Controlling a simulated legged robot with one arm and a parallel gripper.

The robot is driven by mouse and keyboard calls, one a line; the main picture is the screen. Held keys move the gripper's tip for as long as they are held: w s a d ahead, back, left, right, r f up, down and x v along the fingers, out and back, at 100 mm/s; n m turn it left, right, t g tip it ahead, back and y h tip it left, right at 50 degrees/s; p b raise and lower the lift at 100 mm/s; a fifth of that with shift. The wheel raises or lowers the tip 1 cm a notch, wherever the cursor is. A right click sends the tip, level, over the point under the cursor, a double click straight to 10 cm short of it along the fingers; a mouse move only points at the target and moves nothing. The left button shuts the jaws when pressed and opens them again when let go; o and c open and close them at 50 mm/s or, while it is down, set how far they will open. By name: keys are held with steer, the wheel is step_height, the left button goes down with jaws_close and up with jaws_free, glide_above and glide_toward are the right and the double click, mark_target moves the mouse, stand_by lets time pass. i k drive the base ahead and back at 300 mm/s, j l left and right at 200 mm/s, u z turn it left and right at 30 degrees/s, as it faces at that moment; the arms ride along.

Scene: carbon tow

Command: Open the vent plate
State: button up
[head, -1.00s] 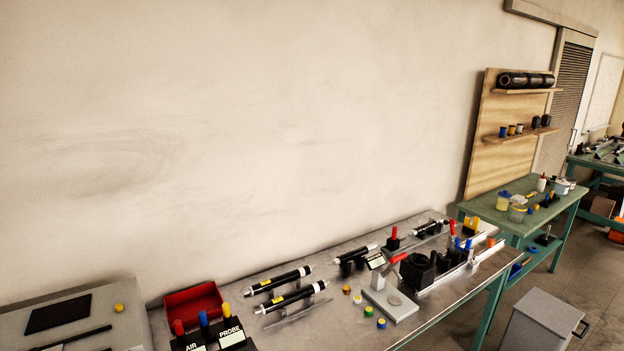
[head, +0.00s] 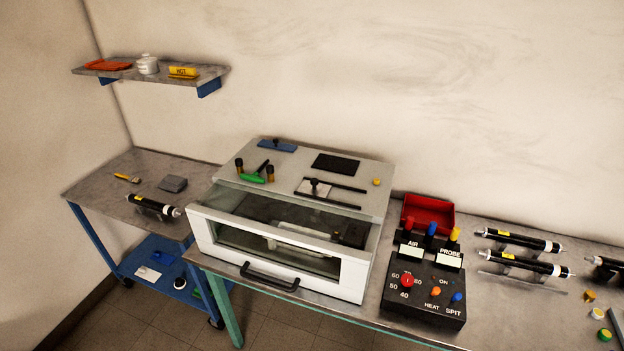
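A white bench oven (head: 385,205) with a glass front stands in the middle of the head view. On its grey top, a small pale plate with a black knob (head: 314,188) sits between two dark parallel rails (head: 345,186), toward their left end. This looks like the vent plate. A flat black rectangle (head: 335,164) lies behind the rails; I cannot tell if it is an opening or a pad. My gripper is not in view.
The oven top also holds a green-handled tool (head: 252,178), a blue piece (head: 277,145) and a yellow knob (head: 376,182). A black control box (head: 425,290) and red tray (head: 430,212) stand to the right. A shelf (head: 150,72) hangs at upper left.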

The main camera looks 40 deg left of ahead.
mark_target(313, 187)
steer(key=u, duration=1.65)
